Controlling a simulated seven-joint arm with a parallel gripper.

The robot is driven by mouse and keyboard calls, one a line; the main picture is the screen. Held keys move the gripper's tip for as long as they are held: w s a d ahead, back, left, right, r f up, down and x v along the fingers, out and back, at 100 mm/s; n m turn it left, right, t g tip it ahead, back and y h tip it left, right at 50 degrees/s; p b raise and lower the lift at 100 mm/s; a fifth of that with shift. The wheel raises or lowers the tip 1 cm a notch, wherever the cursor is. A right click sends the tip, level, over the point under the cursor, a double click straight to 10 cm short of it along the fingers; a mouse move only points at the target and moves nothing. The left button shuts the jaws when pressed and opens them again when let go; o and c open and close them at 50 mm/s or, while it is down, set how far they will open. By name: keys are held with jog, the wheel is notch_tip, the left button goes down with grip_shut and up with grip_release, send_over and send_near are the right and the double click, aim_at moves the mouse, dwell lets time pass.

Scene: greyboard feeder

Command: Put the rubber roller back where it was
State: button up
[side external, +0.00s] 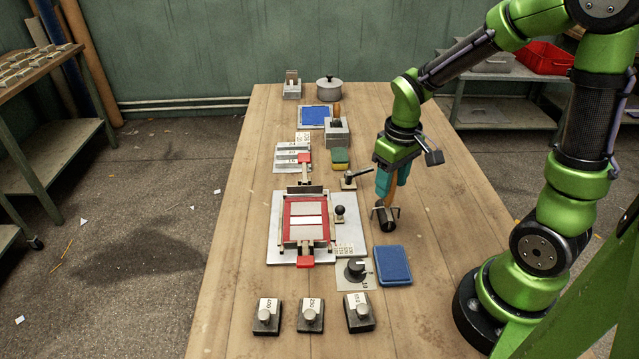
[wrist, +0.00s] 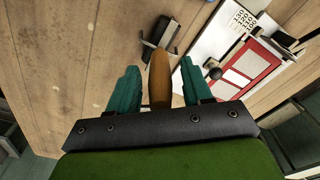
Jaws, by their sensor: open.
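The rubber roller (side external: 387,224) is on the bare wooden table, right of the red-framed fixture. Its dark drum is at the bottom and its orange-brown handle rises to my gripper (side external: 391,188). In the wrist view the roller's handle (wrist: 159,78) lies between the two teal fingers of my gripper (wrist: 159,84). The fingers are open, with a gap visible on each side of the handle. The roller's drum and metal frame show beyond the fingertips. The handle's upper end is hidden by my gripper.
The red-framed fixture (side external: 285,222) stands left of the roller. A blue pad (side external: 393,266) and a dial plate (side external: 354,272) are in front. A small block with a black lever (side external: 349,181) is close behind my gripper. A yellow-green sponge (side external: 340,157) lies farther back. The table's right side is clear.

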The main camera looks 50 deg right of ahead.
jog(key=r, duration=1.1)
jog(key=shift+s+r, duration=0.25)
jog(key=shift+s+a+r, duration=0.1)
jog(key=shift+a+r, duration=0.05)
jog(key=shift+r, duration=0.15)
jog(key=s+a+r+m+t+y, duration=0.2)
jog(key=s+a+t, duration=0.3)
jog(key=a, duration=0.4)
jog(key=shift+s+a+r+m+t, duration=0.15)
jog(key=shift+r+m+t, duration=0.15)
jog(key=shift+r+t, duration=0.4)
